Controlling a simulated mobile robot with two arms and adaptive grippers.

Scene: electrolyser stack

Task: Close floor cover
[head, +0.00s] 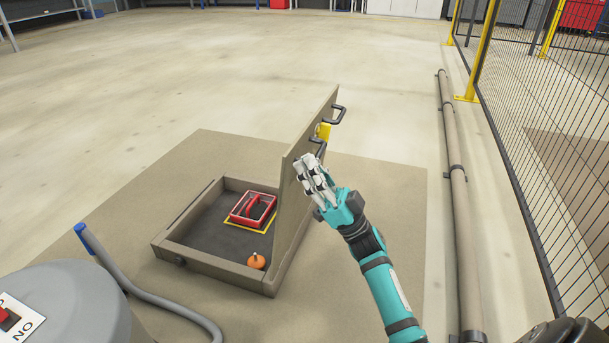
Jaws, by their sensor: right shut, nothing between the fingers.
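The floor cover (295,200) is a flat brown-grey panel standing tilted up along the right side of a low framed floor opening (185,222). It has dark handles (337,115) and a yellow part (323,131) near its far upper edge. My right gripper (305,165) is shut and empty, on the right of the raised cover, close to its upper edge. I cannot tell whether it touches the cover. Inside the opening are a red frame-like object (253,209) on a yellow-edged patch and an orange round object (256,261). My left gripper is not in view.
A pipe (457,200) runs along the floor on the right, beside a mesh fence with yellow posts (482,50). A grey drum (65,305) with a red switch and a grey hose (150,297) stand at lower left. The floor behind the opening is clear.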

